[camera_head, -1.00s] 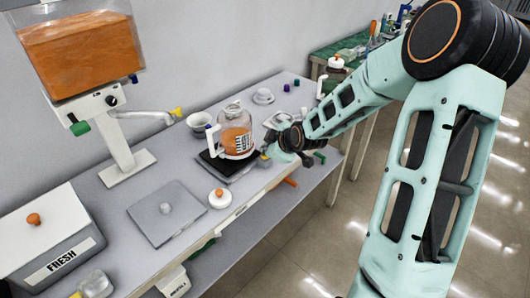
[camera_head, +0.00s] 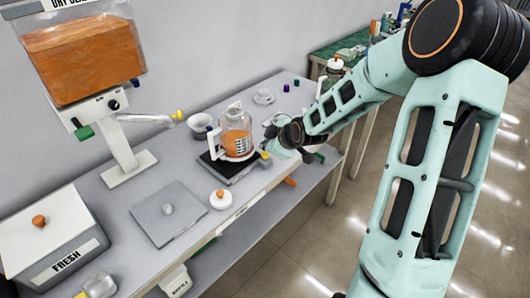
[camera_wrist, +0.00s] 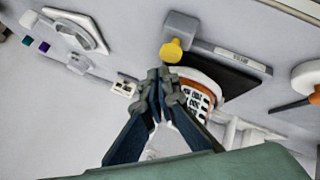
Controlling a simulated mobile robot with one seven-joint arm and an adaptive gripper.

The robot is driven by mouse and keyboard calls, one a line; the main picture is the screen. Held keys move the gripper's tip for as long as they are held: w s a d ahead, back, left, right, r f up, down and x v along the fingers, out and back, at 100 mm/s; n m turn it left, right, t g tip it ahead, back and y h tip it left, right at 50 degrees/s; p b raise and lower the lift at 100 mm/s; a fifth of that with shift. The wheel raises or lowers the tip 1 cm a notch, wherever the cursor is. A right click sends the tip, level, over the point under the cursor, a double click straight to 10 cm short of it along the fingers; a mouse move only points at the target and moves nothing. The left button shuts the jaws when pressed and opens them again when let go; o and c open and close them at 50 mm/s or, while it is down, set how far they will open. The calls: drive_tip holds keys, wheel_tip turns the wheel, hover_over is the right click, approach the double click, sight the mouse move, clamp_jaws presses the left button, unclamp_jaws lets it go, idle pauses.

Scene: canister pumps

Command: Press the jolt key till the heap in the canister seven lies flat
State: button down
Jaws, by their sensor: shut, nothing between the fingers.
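A large clear canister (camera_head: 84,50) of orange grains hangs on a white stand at the left in the head view. The grains' top looks fairly even, but its exact shape is hard to judge; I can read no number seven. A glass jug (camera_head: 236,138) with orange content stands on a dark plate. My gripper (camera_wrist: 158,74) is shut and empty; in the head view it is small, just right of the jug. In the wrist view its tips overlap the jug (camera_wrist: 198,98) and sit beside a small white block (camera_wrist: 125,86) with dark marks. I cannot tell which part is the jolt key.
A yellow knob (camera_wrist: 172,50) is on the jug's base, close to my fingertips. The floor at the right is clear.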

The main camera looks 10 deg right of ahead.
sight(266, 154)
drive_tip(key=shift+r+p, duration=2.3)
drive_tip(key=shift+r, duration=0.3)
drive_tip(key=shift+f, duration=0.1)
drive_tip(key=shift+d, duration=0.1)
